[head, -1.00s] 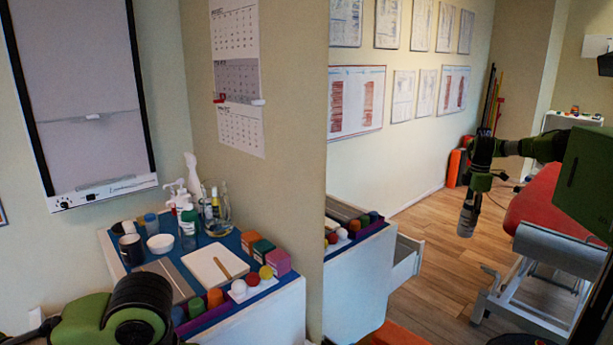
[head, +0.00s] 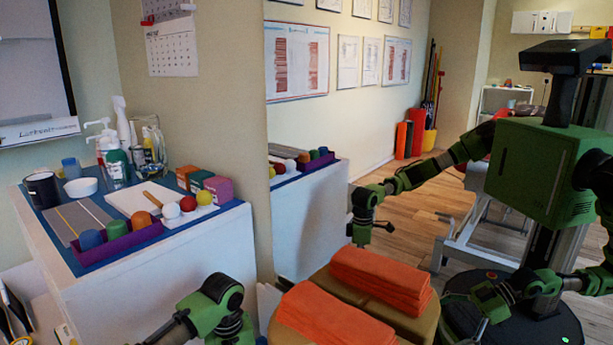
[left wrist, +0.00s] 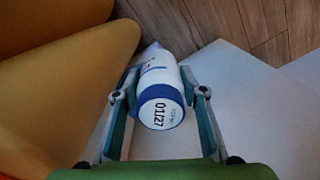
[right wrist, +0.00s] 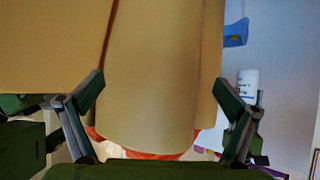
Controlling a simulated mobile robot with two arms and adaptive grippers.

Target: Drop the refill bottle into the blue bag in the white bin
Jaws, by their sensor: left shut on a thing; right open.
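The refill bottle (left wrist: 163,88), white with blue bands and "01/27" on its end, is between the fingers of my left gripper (left wrist: 158,76) in the left wrist view. The gripper is shut on it. In the head view a green part of my left arm shows at the bottom, but its gripper is not clear. My right gripper (right wrist: 160,95) is open and empty in the right wrist view, in front of tan rounded padding (right wrist: 155,70). I cannot make out the white bin or the blue bag with certainty.
A white cabinet (head: 130,285) with bottles, balls and boxes stands at left. A tall mirror reflects the room and my body. Orange towels (head: 318,316) lie on tan padding; the farther stack may be a reflection. A white-and-blue object (right wrist: 248,82) shows at right in the right wrist view.

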